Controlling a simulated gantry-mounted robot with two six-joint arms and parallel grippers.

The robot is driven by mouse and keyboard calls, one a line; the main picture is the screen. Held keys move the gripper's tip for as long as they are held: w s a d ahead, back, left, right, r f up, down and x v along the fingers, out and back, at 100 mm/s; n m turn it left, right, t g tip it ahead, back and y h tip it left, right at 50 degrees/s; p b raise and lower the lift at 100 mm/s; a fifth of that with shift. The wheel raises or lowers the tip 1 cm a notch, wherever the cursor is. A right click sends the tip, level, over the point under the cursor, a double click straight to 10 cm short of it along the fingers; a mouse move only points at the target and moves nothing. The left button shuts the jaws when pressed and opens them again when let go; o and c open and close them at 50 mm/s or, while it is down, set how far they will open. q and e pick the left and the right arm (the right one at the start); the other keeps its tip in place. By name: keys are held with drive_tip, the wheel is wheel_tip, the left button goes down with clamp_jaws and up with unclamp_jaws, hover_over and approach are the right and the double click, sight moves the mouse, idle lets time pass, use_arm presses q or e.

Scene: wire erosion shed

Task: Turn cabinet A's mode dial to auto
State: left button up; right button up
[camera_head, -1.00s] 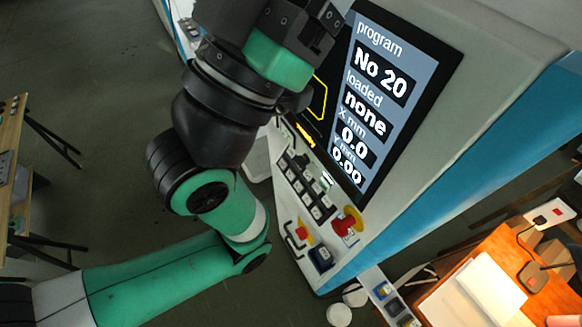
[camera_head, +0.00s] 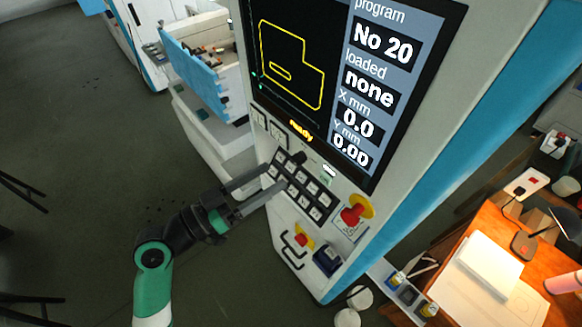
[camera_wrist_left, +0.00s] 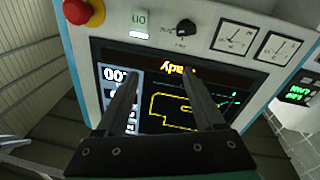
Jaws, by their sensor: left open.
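A small black dial (camera_head: 298,157) sits on the pale front panel of the large machine cabinet (camera_head: 412,108), below the screen and above the keypad. In the left wrist view the dial (camera_wrist_left: 186,28) shows near the top, between two square gauges and a green label. Its pointer direction and lettering are too small to read, and no letter A is legible on the cabinet. My left gripper (camera_head: 275,178) is open and empty, its fingers reaching toward the panel by the keypad, left of and below the dial. Its fingers (camera_wrist_left: 162,78) overlap the screen in the left wrist view.
The screen (camera_head: 395,90) reads program No 20, loaded none. A red emergency button (camera_head: 353,212) and a keypad (camera_head: 300,188) are on the same panel. A blue-sided open machine (camera_head: 195,62) stands behind. An orange desk (camera_head: 455,305) is at lower right. Open floor lies left.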

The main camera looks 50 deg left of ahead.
use_arm(q)
drive_tip(key=n+y, duration=0.2)
approach(293, 163)
drive_tip(key=s, duration=0.2)
drive_tip(key=shift+g, duration=0.3)
drive_tip(key=w+p, duration=0.1)
drive_tip(key=w, duration=0.6)
drive_tip(key=w+r+p, duration=0.1)
drive_tip(key=w, duration=0.2)
drive_tip(key=shift+w+d+p, duration=0.25)
drive_tip(key=shift+p, duration=0.1)
drive_tip(key=shift+w+f, duration=0.1)
drive_tip(key=shift+w, duration=0.4)
clamp_jaws()
